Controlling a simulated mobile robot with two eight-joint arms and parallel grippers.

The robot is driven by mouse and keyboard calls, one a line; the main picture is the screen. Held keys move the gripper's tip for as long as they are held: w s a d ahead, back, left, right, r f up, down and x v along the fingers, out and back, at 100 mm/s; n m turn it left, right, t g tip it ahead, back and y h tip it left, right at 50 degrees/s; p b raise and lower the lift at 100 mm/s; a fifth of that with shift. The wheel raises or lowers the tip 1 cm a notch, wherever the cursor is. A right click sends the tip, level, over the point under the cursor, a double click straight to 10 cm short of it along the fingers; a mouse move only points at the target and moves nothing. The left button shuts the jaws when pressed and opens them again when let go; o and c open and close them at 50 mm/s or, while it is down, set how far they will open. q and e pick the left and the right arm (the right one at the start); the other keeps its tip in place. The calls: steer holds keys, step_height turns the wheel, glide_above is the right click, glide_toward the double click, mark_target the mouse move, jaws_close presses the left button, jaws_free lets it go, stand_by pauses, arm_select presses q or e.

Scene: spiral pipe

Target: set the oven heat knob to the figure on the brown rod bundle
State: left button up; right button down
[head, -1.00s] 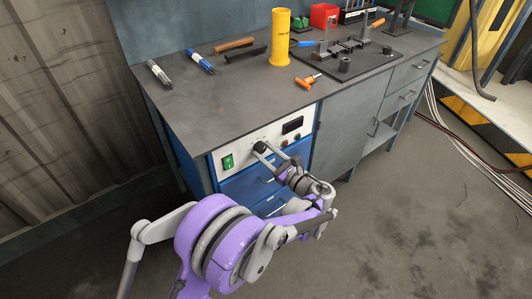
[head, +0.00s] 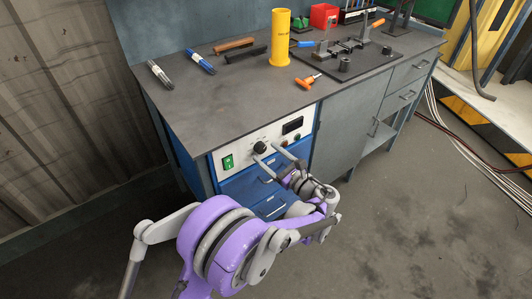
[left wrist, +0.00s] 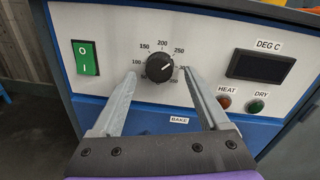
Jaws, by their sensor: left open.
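The black oven heat knob (head: 260,147) is on the white control panel at the bench front. In the left wrist view the knob (left wrist: 160,67) has a white pointer line aimed up and right, between the 250 mark and the partly hidden mark at its right. My left gripper (head: 266,151) is open in front of the panel. In the left wrist view its fingers (left wrist: 158,74) stand either side of the knob, apart from it. A brown rod bundle (head: 233,45) lies on the bench top; its figure is not legible. My right gripper is not in view.
The panel also has a green switch (left wrist: 86,58), a blank display (left wrist: 260,66), a red heat lamp (left wrist: 224,101) and a green dry lamp (left wrist: 257,105).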

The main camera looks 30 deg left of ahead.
arm_select(q)
steer(key=v, duration=0.9)
steer(key=shift+s+d+p, duration=0.15)
steer(key=shift+p, duration=0.3)
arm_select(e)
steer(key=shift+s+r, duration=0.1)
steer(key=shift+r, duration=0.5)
arm_select(q)
steer(key=s+a+f+n+g+h, duration=0.1)
steer(key=s+a+n+h, duration=0.1)
steer(key=s+n+h, duration=0.3)
steer(key=s+a+f+n+g+h, duration=0.1)
steer(key=s+a+f+n+h, duration=0.15)
steer(key=s, duration=0.55)
steer(key=s+d+f+n+h, duration=0.3)
steer(key=s+d+n+h, duration=0.55)
steer(key=s+n, duration=0.4)
step_height(320, 180, up, 23)
steer(key=t+h+p, duration=0.1)
steer(key=p, duration=1.9)
steer(key=shift+d+m+t, duration=0.25)
steer(key=shift+m+t, duration=0.05)
steer(key=shift+t, duration=0.1)
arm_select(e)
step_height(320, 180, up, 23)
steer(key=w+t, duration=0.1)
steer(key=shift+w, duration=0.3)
